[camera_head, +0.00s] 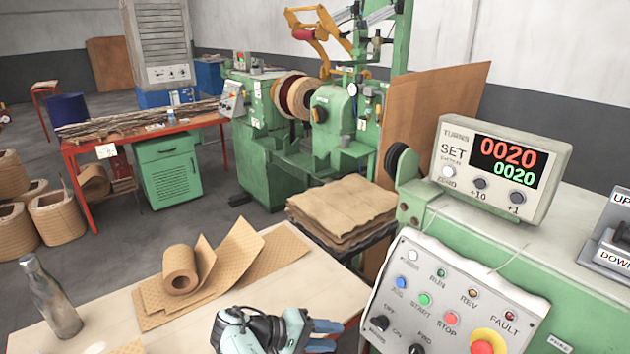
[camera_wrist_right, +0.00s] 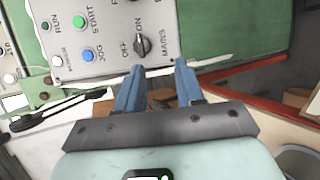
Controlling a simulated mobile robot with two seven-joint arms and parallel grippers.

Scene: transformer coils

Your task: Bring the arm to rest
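My right gripper (camera_head: 326,336) is at the bottom middle of the head view, over the front right part of the wooden table (camera_head: 285,290). Its two blue fingers stand apart with nothing between them. The right wrist view also shows the fingers parted (camera_wrist_right: 158,78), pointing toward the lower edge of the control panel (camera_wrist_right: 105,30). In the head view the gripper is left of that panel (camera_head: 455,297), with a gap in the picture. My left gripper is in neither view.
On the table are a tan paper roll (camera_head: 181,270), loose tan sheets (camera_head: 238,252) and a grey bottle (camera_head: 50,297). A counter box (camera_head: 497,166) shows 0020 twice. A stack of brown sheets (camera_head: 340,210) lies before the green winding machine (camera_head: 285,140).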

